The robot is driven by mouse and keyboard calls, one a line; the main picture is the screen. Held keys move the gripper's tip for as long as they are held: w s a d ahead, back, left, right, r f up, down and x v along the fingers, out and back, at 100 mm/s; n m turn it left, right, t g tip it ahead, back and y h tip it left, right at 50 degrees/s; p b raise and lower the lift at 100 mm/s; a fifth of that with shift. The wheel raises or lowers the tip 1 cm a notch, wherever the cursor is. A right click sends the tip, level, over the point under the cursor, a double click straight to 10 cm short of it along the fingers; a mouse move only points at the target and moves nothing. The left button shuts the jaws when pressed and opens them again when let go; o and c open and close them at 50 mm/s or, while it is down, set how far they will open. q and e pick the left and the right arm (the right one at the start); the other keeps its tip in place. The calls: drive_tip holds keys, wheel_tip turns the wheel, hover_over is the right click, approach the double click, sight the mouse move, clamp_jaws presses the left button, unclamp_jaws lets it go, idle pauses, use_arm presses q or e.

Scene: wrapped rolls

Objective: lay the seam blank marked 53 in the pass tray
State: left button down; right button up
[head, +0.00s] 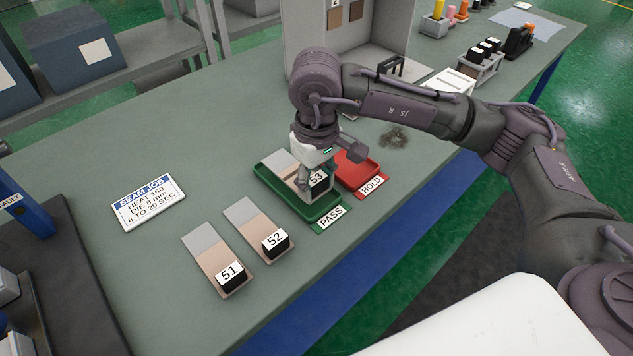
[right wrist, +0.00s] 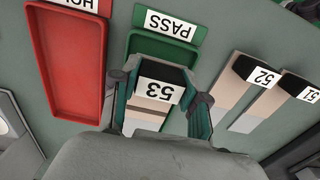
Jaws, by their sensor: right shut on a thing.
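The seam blank marked 53 (head: 318,183) has a black end block with a white label and a beige and grey strip. It is over or in the green pass tray (head: 331,205); I cannot tell whether it touches the tray floor. My right gripper (head: 317,177) is shut on the blank's black block. In the right wrist view, the blank (right wrist: 155,92) sits between the two fingers of the gripper (right wrist: 158,100), with the pass tray (right wrist: 150,44) behind it. My left gripper is not in view.
The red hold tray (head: 362,172) stands just right of the pass tray. Blanks 51 (head: 209,250) and 52 (head: 250,222) lie on the bench to the left. A seam job card (head: 148,201) lies farther left. A grey booth (head: 372,30) stands behind my arm.

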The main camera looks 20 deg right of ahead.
idle(0.4)
drive_tip(key=shift+b, duration=0.4)
drive_tip(key=shift+f, duration=0.1)
drive_tip(key=shift+f+b, duration=1.1)
drive_tip(key=shift+b, duration=0.15)
drive_tip(key=shift+f, duration=0.15)
drive_tip(key=shift+d+f, duration=0.1)
drive_tip(key=shift+d, duration=0.1)
drive_tip(key=shift+b, duration=0.3)
